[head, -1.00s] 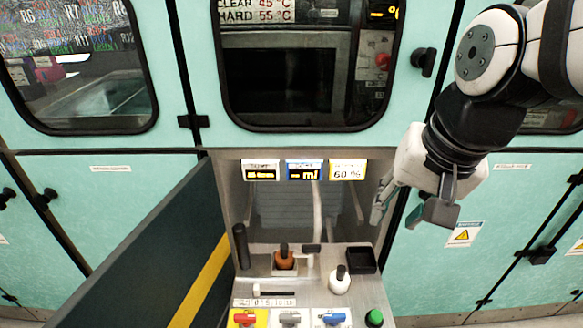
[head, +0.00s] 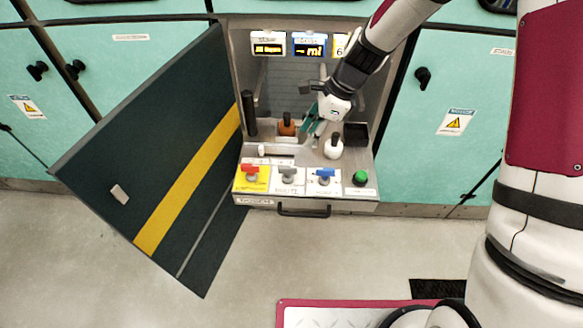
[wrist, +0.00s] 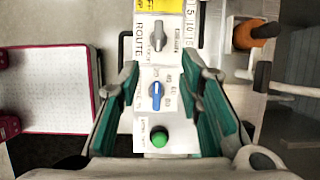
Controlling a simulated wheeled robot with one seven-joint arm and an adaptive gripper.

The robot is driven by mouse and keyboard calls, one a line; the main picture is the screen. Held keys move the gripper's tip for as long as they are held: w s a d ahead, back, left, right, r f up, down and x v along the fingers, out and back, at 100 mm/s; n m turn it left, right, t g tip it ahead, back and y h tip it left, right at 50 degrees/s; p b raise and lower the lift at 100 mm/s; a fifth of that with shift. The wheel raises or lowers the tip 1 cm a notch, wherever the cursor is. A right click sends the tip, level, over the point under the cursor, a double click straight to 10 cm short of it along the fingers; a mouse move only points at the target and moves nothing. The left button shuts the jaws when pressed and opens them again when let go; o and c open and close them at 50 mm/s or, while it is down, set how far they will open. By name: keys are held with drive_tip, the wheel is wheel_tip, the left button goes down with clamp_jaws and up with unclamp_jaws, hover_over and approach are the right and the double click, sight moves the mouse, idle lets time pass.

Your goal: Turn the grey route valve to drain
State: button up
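The grey route valve (head: 288,176) is in the middle of the row on the front panel of the pull-out drawer. In the wrist view its grey handle (wrist: 158,36) lies along the row, beside the word ROUTE; the label on its other side is too small to read surely. My gripper (head: 314,126) is above the drawer, behind the valve row. In the wrist view my gripper (wrist: 160,76) is open and empty, its green-lined fingers spread either side of the blue valve's line. The grey handle shows beyond the fingertips, untouched.
An open dark door (head: 150,150) stands left.

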sight(289, 167)
drive_tip(key=x, duration=1.4)
drive_tip(key=shift+a+f, duration=0.15)
drive_tip(key=shift+f, duration=0.15)
clamp_jaws()
